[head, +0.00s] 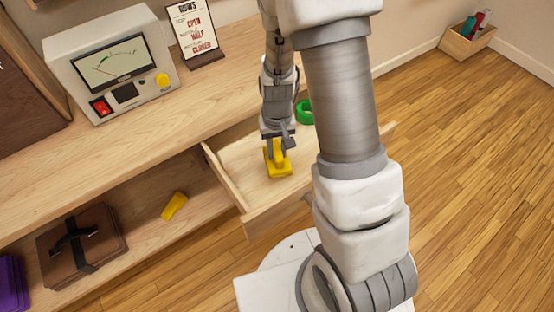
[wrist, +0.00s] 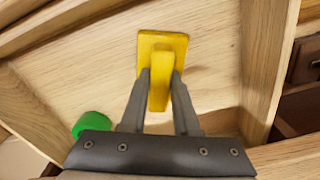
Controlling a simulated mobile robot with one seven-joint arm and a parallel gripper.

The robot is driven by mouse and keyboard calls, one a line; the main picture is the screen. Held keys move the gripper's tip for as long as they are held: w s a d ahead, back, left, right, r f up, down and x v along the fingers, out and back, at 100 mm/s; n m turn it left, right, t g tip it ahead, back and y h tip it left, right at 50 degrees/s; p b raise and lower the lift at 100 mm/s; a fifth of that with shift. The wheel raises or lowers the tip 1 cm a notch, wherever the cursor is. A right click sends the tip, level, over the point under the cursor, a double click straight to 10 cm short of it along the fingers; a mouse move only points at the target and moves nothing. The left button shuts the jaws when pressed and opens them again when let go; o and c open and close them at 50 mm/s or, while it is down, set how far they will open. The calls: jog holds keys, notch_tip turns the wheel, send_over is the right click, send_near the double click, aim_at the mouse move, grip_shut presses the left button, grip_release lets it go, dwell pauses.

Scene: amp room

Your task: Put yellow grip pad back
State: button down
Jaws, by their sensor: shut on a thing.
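My gripper (head: 278,148) points down into the pulled-out wooden drawer (head: 233,187). In the wrist view my gripper (wrist: 160,76) is shut on the raised ridge of a yellow grip pad (wrist: 148,52), one finger on each side. The yellow grip pad (head: 283,170) has a flat plate under that ridge. It is at or just above the drawer floor; I cannot tell if it touches. A second yellow block (head: 174,205) lies on the lower shelf, left of the drawer.
A green ring (head: 305,112) lies at the drawer's far side; a green thing shows in the wrist view (wrist: 92,123). A meter box (head: 112,62) and a sign (head: 193,32) stand on the counter. A brown case (head: 82,250) lies on the lower shelf.

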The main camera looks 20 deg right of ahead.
jog(key=shift+f+b, duration=0.5)
jog(key=shift+f, duration=1.25)
jog(key=shift+f, duration=0.15)
jog(key=c, duration=0.7)
grip_release()
jog(key=shift+o, duration=0.2)
